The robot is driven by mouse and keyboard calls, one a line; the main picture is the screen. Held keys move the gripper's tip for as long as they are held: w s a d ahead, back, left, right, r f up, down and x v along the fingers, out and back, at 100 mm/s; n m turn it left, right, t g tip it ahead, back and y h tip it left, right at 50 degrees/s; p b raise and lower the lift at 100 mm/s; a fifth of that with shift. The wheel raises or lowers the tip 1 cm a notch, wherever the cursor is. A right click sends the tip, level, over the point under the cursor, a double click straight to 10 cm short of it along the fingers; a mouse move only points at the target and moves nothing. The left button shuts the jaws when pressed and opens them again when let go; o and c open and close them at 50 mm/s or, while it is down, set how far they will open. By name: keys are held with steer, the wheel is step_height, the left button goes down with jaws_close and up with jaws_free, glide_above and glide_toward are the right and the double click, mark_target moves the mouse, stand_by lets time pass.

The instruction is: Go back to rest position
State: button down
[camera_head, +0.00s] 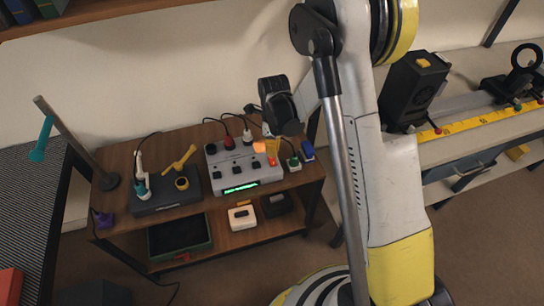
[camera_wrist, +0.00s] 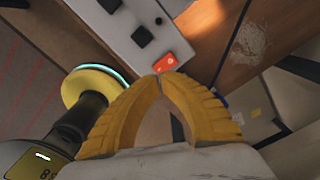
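My gripper (camera_wrist: 162,80) shows in the wrist view with its two curved yellow fingers arching together, their tips meeting. Nothing shows held between them. The tips are just in front of a red rocker switch (camera_wrist: 165,62) on a pale grey control box (camera_wrist: 118,30); I cannot tell whether they touch it. In the head view my gripper (camera_head: 271,147) is over the right part of the same grey box (camera_head: 225,175), which has black switches, plugged-in cables and a lit green display. The fingers are small and partly hidden there.
The box stands on a wooden two-shelf table (camera_head: 130,157). A dark station (camera_head: 165,191) with tools is left of it, and a lamp-like stand (camera_head: 75,140) farther left. A bench with a black device (camera_head: 414,90) and yellow rule (camera_head: 480,120) is at right.

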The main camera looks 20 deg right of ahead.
steer(key=shift+r, duration=0.75)
steer(key=shift+r, duration=0.35)
steer(key=s+r+n+t, duration=0.2)
steer(key=s+r+n, duration=0.3)
steer(key=r, duration=0.4)
steer(key=s+r+n+t, duration=0.1)
steer(key=s+r+n, duration=0.1)
steer(key=r+n, duration=0.55)
steer(key=s+r+n+t, duration=0.4)
steer(key=s+r+n, duration=0.4)
steer(key=s+n, duration=0.3)
steer(key=shift+s, duration=1.05)
